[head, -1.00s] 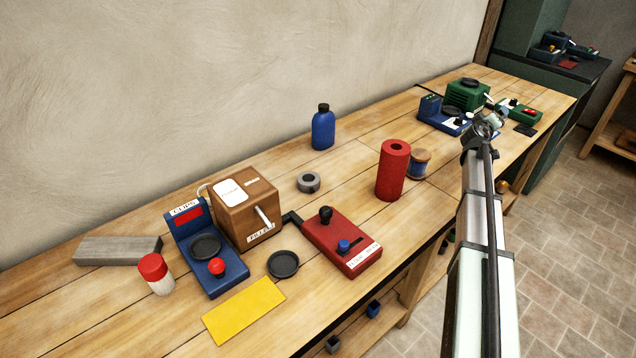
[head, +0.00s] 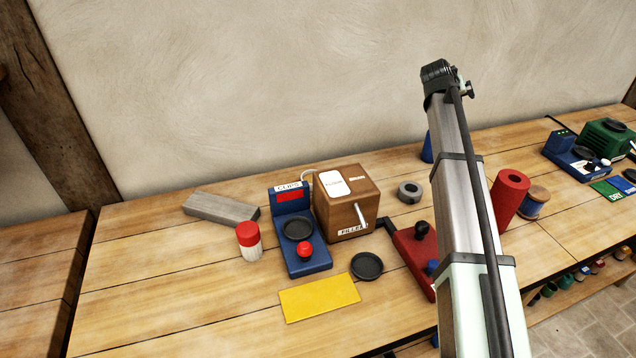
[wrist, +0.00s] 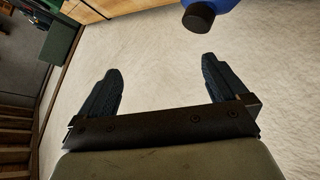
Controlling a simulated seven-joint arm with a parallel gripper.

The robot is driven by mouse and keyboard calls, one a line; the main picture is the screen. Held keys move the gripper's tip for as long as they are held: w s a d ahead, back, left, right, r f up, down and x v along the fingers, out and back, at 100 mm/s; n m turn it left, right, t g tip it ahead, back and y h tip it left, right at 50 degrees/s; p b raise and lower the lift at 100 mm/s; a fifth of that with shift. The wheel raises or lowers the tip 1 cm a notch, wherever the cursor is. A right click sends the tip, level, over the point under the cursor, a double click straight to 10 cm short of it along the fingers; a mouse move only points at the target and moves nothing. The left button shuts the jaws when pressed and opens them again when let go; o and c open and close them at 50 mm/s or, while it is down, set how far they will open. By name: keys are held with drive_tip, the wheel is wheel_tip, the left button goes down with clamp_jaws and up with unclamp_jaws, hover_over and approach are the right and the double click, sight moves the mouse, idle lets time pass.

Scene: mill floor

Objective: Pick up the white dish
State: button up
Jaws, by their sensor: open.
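I make out no white dish in either view. A small black dish (head: 367,266) lies on the bench in front of the brown filler box (head: 345,200). Another black dish (head: 298,228) sits on the blue clips scale (head: 305,261). My gripper (wrist: 160,80) is open in the wrist view, with nothing between its fingers and the pale wall beyond. In the head view my arm reaches up across the bench, its end high in front of the wall and well above the dishes; the fingers are not clear there.
A blue bottle (head: 427,148) and a red device (head: 415,255) are partly behind my arm. A red cylinder (head: 511,195), spool (head: 535,202), grey ring (head: 410,191), grey block (head: 221,207), red-capped shaker (head: 249,242) and yellow sheet (head: 320,297) stand around. The bench's left front is clear.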

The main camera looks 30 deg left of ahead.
drive_tip(key=s+a+f+n+g+y, duration=0.1)
drive_tip(key=s+a+f, duration=0.15)
drive_tip(key=a, duration=0.25)
drive_tip(key=s+a+f+n+g, duration=0.1)
drive_tip(key=s+a+n+g, duration=0.15)
drive_tip(key=a, duration=0.35)
drive_tip(key=n+g+y, duration=0.2)
drive_tip(key=n+g, duration=0.5)
drive_tip(key=n, duration=0.1)
hover_over(310, 175)
drive_tip(key=s+d, duration=0.2)
drive_tip(key=s, duration=0.1)
drive_tip(key=f, duration=1.1)
drive_tip(key=shift+w+a+f, duration=0.1)
drive_tip(key=shift+a, duration=0.1)
drive_tip(key=shift+w+a+f, duration=0.1)
drive_tip(key=shift+w+f, duration=0.05)
drive_tip(key=shift+f, duration=1.4)
drive_tip(key=shift+w+a+f, duration=0.1)
drive_tip(key=shift+w+f, duration=0.05)
drive_tip(key=shift+f, duration=1.4)
drive_tip(key=c, duration=1.1)
